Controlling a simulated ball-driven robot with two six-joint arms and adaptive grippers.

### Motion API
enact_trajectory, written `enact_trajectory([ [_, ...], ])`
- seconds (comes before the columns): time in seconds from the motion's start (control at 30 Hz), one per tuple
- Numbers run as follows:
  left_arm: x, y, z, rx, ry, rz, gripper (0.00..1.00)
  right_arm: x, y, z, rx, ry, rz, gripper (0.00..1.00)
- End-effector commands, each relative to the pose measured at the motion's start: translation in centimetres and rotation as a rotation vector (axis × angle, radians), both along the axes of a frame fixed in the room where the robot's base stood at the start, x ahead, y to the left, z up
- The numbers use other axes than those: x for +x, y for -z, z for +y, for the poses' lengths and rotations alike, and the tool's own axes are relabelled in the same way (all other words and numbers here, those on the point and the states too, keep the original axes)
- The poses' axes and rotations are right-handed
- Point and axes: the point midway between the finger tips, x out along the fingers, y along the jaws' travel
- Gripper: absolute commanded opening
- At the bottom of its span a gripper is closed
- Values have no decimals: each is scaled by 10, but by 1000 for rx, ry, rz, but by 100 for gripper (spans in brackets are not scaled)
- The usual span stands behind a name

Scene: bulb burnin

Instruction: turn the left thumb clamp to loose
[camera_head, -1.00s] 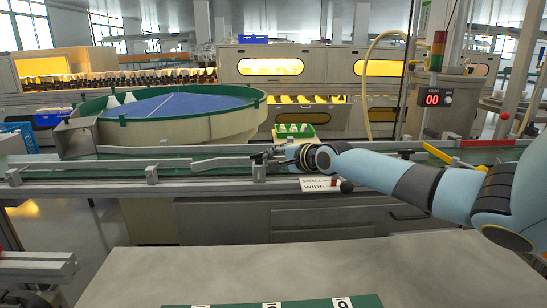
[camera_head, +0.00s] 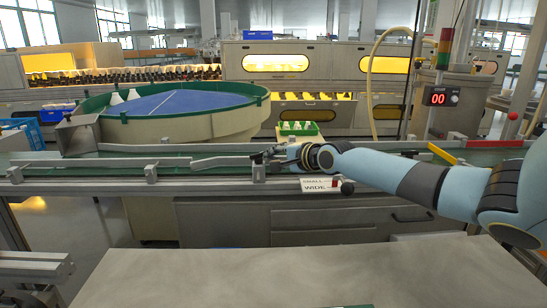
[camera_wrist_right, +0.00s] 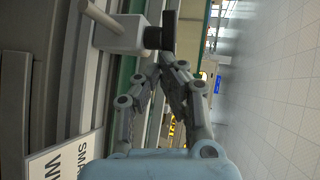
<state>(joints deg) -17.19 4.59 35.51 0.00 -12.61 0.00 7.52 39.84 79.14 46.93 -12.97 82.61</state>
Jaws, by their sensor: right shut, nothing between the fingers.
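My right gripper (camera_head: 270,157) reaches in from the right over the conveyor rail in the head view. In the right wrist view its fingers (camera_wrist_right: 165,66) are shut and empty, with the tips close to a black thumb knob (camera_wrist_right: 161,38). This knob sits on a grey clamp block (camera_wrist_right: 120,34) with a pale rod. I cannot tell whether the fingertips touch the knob. In the head view, grey clamp blocks (camera_head: 258,172) and (camera_head: 151,173) stand along the rail; the gripper is beside the right one of these. My left gripper is not in view.
A round turntable (camera_head: 170,125) with a green rim stands behind the rail. A bare grey table (camera_head: 290,275) lies in front.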

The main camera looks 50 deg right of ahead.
Motion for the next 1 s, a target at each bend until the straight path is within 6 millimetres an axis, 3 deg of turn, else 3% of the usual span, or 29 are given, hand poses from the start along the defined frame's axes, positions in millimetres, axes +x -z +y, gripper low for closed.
enact_trajectory([
  [0.27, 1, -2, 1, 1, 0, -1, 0, -1, -1, -2, 2, 11, -1, 0],
  [1.0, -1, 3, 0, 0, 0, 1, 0, 23, 0, -14, 0, 12, -1, 0],
])
